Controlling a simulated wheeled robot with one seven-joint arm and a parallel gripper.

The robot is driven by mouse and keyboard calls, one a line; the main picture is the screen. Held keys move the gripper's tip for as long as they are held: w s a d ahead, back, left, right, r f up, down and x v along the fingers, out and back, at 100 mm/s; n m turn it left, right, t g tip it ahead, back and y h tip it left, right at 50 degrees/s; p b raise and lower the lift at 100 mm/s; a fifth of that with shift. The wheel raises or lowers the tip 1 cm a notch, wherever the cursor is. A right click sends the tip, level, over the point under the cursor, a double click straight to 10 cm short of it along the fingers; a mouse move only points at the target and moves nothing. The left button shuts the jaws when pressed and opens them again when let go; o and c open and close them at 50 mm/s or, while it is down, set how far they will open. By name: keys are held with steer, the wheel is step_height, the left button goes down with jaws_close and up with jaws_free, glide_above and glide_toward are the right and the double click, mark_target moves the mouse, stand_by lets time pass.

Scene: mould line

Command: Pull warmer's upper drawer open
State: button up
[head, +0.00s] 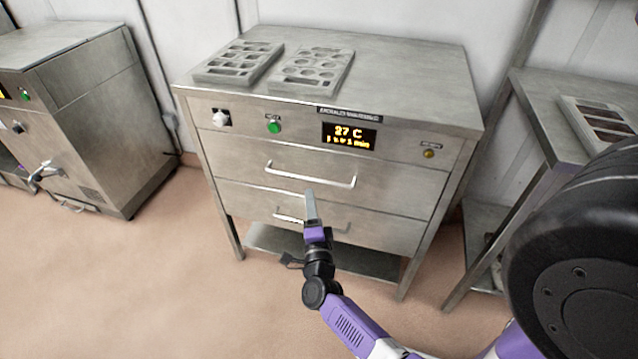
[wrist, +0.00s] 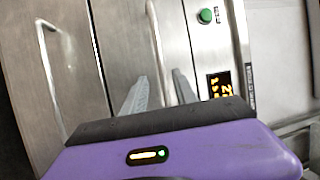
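The warmer (head: 400,90) is a steel cabinet with two drawers, both shut. The upper drawer (head: 385,181) has a horizontal bar handle (head: 315,180). My gripper (head: 310,192) is in front of the upper drawer, just below the middle of this handle in the head view. In the wrist view, my gripper (wrist: 160,92) has its two fingers apart, with the upper handle (wrist: 154,35) lined up between them. I cannot tell whether the fingertips reach around the bar or stop short of it. The lower drawer's handle (wrist: 52,75) shows at left, clear of the fingers.
Two grey moulds (head: 238,62) (head: 316,70) lie on the warmer's top. A display (head: 349,136) reading 27 C and a green button (head: 274,127) are above the drawers. Another steel machine (head: 85,110) stands left, a steel table (head: 545,115) right. The floor in front is clear.

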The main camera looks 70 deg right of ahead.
mark_target(308, 178)
steer(key=shift+x, duration=3.9)
steer(key=shift+r, duration=0.1)
jaws_close()
